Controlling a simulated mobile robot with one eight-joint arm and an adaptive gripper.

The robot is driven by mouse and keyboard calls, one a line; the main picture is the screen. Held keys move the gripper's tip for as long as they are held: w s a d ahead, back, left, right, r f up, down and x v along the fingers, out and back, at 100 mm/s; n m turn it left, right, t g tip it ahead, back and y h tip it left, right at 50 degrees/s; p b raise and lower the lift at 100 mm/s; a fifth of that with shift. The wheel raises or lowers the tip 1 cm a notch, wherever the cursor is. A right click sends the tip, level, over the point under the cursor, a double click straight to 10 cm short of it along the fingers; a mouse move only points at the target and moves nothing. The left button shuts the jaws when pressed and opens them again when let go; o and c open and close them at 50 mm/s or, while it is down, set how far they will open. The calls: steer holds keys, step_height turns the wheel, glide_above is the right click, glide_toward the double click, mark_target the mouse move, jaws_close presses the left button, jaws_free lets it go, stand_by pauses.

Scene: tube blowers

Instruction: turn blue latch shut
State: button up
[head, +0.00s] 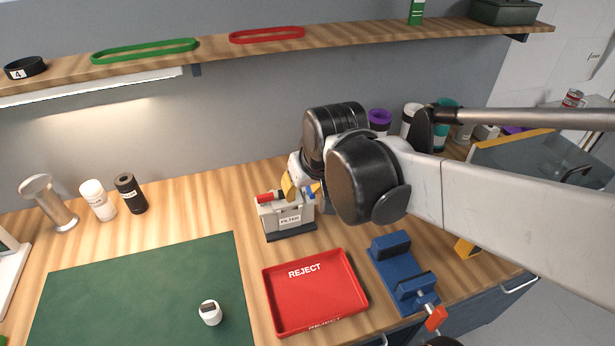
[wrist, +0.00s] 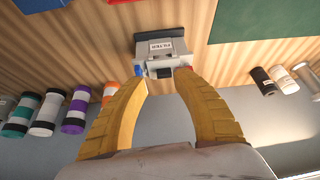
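A grey box labelled FILTER (head: 288,215) stands on the wooden bench behind the red tray.
The red REJECT tray (head: 316,292) lies in front of the box, with a blue vise (head: 403,272) to its right. A green mat (head: 140,290) covers the left front. Several bottles (wrist: 62,112) stand along the back wall. A shelf (head: 215,48) runs above.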

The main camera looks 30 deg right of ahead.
steer(key=m+g+p, duration=0.1)
steer(key=p, duration=0.2)
glide_toward(310, 192)
steer(key=w+r, duration=0.1)
steer(key=b+x, duration=0.1)
steer(key=x, duration=0.2)
steer(key=b+x, duration=0.1)
steer(key=x, duration=0.3)
steer(key=b+x, duration=0.2)
steer(key=x, duration=0.2)
steer(key=shift+d, duration=0.35)
jaws_close()
